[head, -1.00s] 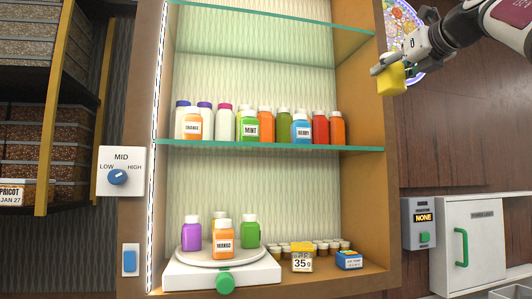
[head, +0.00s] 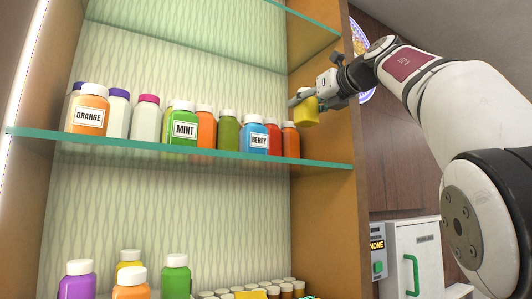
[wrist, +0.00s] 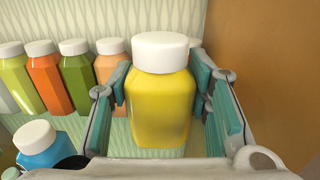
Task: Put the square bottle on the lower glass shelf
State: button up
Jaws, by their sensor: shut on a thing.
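A yellow square bottle (head: 308,110) with a white cap is held upright in my gripper (head: 302,98). The lower glass shelf (head: 210,154) has a teal front edge and carries a row of bottles. In the head view, the held bottle appears just above the right end of this row, beside the wooden side panel. I cannot tell whether it is over the glass or in front of it.
An orange bottle (head: 291,140) and a blue BERRY bottle (head: 255,136) are near the row's right end. The side panel (head: 330,185) bounds the shelf on the right. An upper glass shelf (head: 305,18) is overhead. More bottles, including a green one (head: 176,277), stand below.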

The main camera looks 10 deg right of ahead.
aim_at(314, 119)
notch_tip(314, 119, down, 5)
jog(key=shift+w+r+b, duration=0.1)
jog(key=shift+b, duration=1.1)
jog(key=shift+f+b, duration=0.7)
jog(key=shift+f, duration=1.85)
jog(key=shift+f, duration=0.1)
jog(key=o, duration=1.4)
jog(key=shift+o, duration=0.2)
